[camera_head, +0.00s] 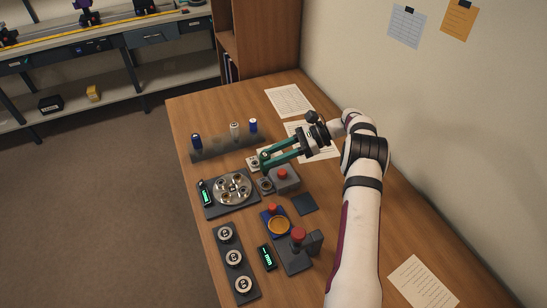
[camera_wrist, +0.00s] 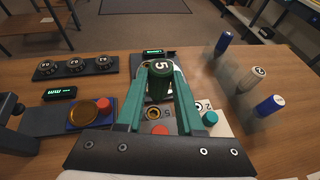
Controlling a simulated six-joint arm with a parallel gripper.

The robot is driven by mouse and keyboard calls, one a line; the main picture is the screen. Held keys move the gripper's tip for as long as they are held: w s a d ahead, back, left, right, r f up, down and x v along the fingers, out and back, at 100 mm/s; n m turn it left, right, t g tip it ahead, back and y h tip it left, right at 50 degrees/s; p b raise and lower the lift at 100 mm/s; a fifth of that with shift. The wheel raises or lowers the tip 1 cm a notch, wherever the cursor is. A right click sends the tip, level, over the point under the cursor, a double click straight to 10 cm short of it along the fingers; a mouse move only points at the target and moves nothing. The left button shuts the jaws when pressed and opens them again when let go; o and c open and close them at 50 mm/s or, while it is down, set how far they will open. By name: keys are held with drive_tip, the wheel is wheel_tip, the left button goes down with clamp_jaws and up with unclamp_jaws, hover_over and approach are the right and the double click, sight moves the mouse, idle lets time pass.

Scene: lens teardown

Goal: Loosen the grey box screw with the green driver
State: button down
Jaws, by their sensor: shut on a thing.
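My gripper (camera_head: 266,159) has its teal fingers closed on the green driver, whose dark green handle (camera_wrist: 160,82) is marked 5 and stands between the fingertips in the wrist view. The grey box (camera_head: 287,184) sits on the table just below my gripper in the head view, with a red button (camera_head: 282,173) on top. A round brass-ringed part (camera_head: 265,185) lies at its left side; it also shows in the wrist view (camera_wrist: 153,113), just below the driver handle. The driver's tip is hidden, so I cannot tell whether it touches the screw.
A rack (camera_head: 225,146) holds blue and white drivers at the back. A round metal tray (camera_head: 232,187) stands left of the box. A three-dial strip (camera_head: 233,258), an amber dish (camera_head: 279,226) and a red-knobbed press (camera_head: 298,234) stand nearer. A dark pad (camera_head: 305,204) lies flat.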

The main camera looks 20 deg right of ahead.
sight(268, 170)
drive_tip(key=m+t, duration=0.1)
drive_tip(key=r+m+t, duration=0.1)
drive_tip(key=shift+w+a+r+t+h, duration=0.1)
drive_tip(key=shift+a+r+t+h, duration=0.05)
drive_tip(key=shift+r+t+h, duration=0.2)
drive_tip(key=shift+s+f+m+t+h, duration=0.2)
drive_tip(key=shift+m+t+h, duration=0.25)
drive_tip(key=shift+m+t, duration=0.3)
drive_tip(key=f+m+t+h, duration=0.1)
drive_tip(key=m+t+h, duration=0.1)
drive_tip(key=m, duration=0.1)
drive_tip(key=s+a+f+m+t+h, duration=0.1)
drive_tip(key=f+m+h, duration=0.1)
drive_tip(key=m+h, duration=0.1)
drive_tip(key=f+m+t+h, duration=0.2)
drive_tip(key=m+h, duration=0.1)
drive_tip(key=shift+s+a+t, duration=0.15)
drive_tip(key=shift+s+t, duration=0.15)
drive_tip(key=shift+s, duration=0.1)
drive_tip(key=shift+s, duration=0.1)
drive_tip(key=shift+f, duration=0.75)
